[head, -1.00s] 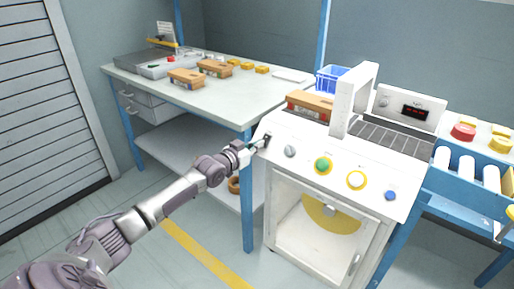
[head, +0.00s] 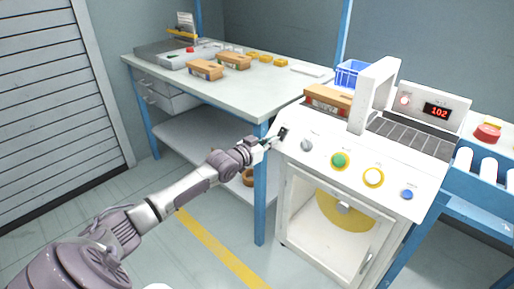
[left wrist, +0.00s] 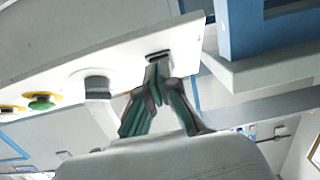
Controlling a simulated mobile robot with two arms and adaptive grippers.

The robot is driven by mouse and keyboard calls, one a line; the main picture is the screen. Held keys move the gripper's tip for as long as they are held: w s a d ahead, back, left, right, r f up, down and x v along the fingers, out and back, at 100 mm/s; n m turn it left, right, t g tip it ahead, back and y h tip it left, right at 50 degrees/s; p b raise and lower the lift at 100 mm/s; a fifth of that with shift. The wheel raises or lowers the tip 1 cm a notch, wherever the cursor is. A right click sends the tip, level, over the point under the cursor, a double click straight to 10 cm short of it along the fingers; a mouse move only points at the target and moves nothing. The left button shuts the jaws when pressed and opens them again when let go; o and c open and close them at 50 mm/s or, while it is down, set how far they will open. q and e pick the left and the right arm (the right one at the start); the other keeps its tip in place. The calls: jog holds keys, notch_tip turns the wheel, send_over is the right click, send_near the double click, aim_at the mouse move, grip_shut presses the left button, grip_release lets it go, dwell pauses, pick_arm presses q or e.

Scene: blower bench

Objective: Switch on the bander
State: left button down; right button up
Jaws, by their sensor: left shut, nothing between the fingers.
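The bander (head: 330,210) is a white machine with a sloped front panel (head: 322,135), an arch (head: 373,95) on top and a window in its door. On the panel are a dark rocker switch (head: 284,131) at the left end, a grey knob (head: 307,145), a green button (head: 340,160), a yellow-ringed white button (head: 373,177) and a blue button (head: 407,194). My right gripper is out of view.
A cardboard box (head: 328,98) lies on the bander's left. A bench (head: 240,95) with boxes and a grey tray stands to the left. A blue roller conveyor (head: 480,185) with a red button (head: 487,131) stands at right.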

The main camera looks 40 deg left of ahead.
pick_arm(q)
jog(key=s+r, duration=0.1)
jog(key=s, duration=0.9)
jog(key=shift+a, duration=0.45)
jog(key=shift+s, duration=0.1)
